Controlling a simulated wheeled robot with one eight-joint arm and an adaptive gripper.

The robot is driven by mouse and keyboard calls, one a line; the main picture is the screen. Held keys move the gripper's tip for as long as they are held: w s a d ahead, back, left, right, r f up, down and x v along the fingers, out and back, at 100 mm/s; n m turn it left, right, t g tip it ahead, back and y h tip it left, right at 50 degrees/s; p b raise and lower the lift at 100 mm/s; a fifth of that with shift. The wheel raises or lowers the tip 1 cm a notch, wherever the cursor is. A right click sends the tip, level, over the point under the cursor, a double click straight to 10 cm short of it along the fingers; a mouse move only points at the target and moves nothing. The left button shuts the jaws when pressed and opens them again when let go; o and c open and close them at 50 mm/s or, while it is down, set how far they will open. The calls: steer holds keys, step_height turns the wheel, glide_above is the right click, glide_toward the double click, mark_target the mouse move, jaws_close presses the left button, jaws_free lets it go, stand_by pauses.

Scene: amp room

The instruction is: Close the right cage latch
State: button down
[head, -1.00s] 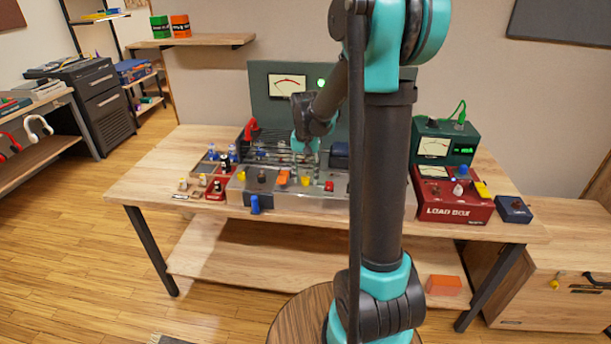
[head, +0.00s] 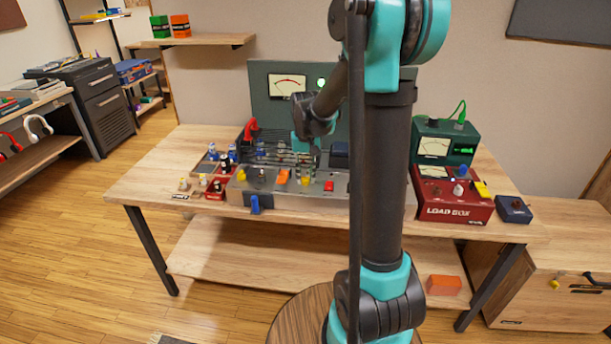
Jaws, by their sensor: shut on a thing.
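The amp (head: 290,198) stands on the workbench, with a grey front panel and a barred cage (head: 270,150) on top. My gripper (head: 306,166) reaches down at the front of the cage, right of its middle. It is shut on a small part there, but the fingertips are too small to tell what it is. A yellow piece (head: 304,181) shows just below the fingers. I cannot make out the right cage latch for certain. The amp's right end is hidden behind my arm. A red handle (head: 250,130) stands up at the cage's left.
A red load box (head: 452,208) with a green meter unit (head: 446,145) stands at the right. A dark blue box (head: 514,209) is beside it. Small tubes (head: 225,160) stand in trays left of the amp. The bench's left end (head: 150,185) is clear.

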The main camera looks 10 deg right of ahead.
steer(key=n, duration=1.1)
steer(key=shift+n, duration=1.9)
steer(key=c, duration=1.3)
jaws_free()
steer(key=shift+r, duration=0.1)
step_height(320, 180, up, 12)
steer(key=shift+f, duration=0.1)
